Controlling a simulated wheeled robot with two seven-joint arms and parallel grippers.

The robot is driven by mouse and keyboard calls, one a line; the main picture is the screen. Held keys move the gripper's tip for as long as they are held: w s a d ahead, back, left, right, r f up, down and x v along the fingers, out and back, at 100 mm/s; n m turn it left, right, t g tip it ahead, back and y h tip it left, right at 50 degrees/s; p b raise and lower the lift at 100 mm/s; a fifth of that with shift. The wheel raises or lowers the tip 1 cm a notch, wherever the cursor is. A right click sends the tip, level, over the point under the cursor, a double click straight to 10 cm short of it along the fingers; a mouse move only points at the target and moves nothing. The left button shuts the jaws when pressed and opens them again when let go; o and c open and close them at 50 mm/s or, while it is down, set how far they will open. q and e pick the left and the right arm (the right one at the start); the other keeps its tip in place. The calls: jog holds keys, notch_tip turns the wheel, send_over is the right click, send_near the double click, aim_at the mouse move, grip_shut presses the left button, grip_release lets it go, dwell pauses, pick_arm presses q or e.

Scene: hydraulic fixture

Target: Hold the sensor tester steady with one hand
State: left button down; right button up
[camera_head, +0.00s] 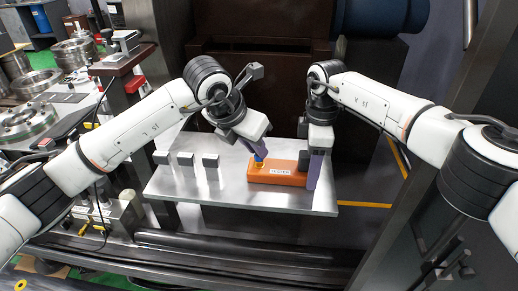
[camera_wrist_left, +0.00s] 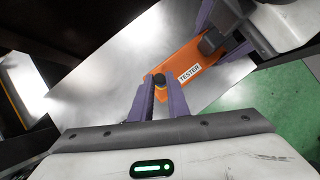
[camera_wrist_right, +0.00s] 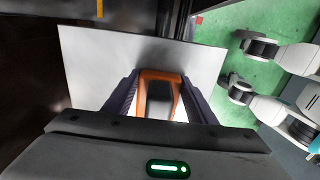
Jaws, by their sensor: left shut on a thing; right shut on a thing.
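The orange sensor tester (camera_head: 282,176), labelled TESTER, lies flat on a grey metal table (camera_head: 235,195). My right gripper (camera_head: 312,168) is shut on its right end, one purple finger on each side. In the right wrist view the tester's orange end (camera_wrist_right: 143,98) and a dark block (camera_wrist_right: 159,98) show between the fingers. My left gripper (camera_head: 258,154) is shut on a small sensor (camera_wrist_left: 160,83) with a dark top and a yellow band, at the tester's left end. I cannot tell how deep the sensor sits in the tester.
Metal flanges (camera_head: 30,120) and fixture parts crowd the left side. A brown cabinet (camera_head: 265,70) stands behind the table. The table's front left area is clear.

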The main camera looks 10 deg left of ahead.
pick_arm(q)
jog(key=shift+r, duration=0.35)
jog(key=shift+r, duration=2.3)
pick_arm(e)
jog(key=o, duration=1.3)
jog(key=shift+o, duration=0.2)
